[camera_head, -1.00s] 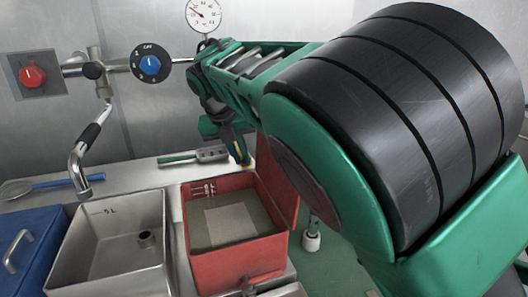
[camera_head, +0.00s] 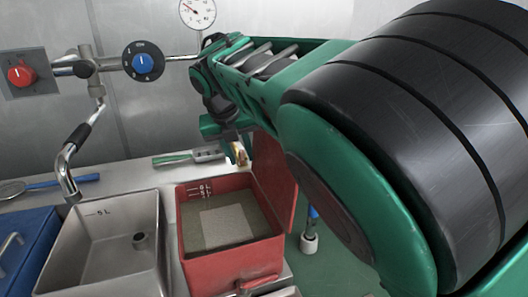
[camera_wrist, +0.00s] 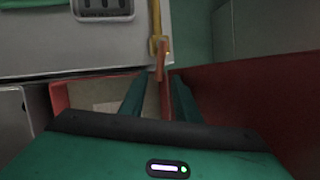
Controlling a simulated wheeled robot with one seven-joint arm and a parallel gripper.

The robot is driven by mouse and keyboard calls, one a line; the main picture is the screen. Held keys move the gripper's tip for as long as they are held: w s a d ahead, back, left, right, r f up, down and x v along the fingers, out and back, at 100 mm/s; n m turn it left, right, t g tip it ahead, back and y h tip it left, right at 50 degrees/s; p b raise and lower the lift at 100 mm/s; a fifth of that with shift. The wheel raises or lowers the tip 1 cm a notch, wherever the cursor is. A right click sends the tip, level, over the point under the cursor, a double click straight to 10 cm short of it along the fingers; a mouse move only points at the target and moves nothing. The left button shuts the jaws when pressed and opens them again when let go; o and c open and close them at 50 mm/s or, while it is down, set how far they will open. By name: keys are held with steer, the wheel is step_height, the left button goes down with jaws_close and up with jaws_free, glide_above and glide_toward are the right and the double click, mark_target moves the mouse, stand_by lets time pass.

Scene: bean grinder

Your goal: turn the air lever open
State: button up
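A short orange lever (camera_wrist: 162,58), likely the air lever, hangs on a thin yellow brass fitting (camera_wrist: 155,22) near the top middle of the wrist view. In the head view a small brass-coloured part (camera_head: 240,154) shows at the counter's edge behind the red box, partly covered by my arm. My gripper (camera_wrist: 158,82) has its two green fingers apart, with a gap between them. The lever appears just beyond the fingertips, in line with the gap. I cannot tell whether it touches them. In the head view my arm hides most of the gripper.
An open red box (camera_head: 231,268) with a raised lid (camera_head: 274,178) stands below my arm. A steel basin (camera_head: 97,265), blue box (camera_head: 28,248) and tap (camera_head: 68,165) are at left. A blue knob (camera_head: 143,64), red knob (camera_head: 21,74) and gauge (camera_head: 197,12) are on the wall.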

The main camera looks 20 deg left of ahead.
steer(key=shift+s, duration=0.1)
steer(key=v, duration=1)
steer(key=shift+r, duration=0.3)
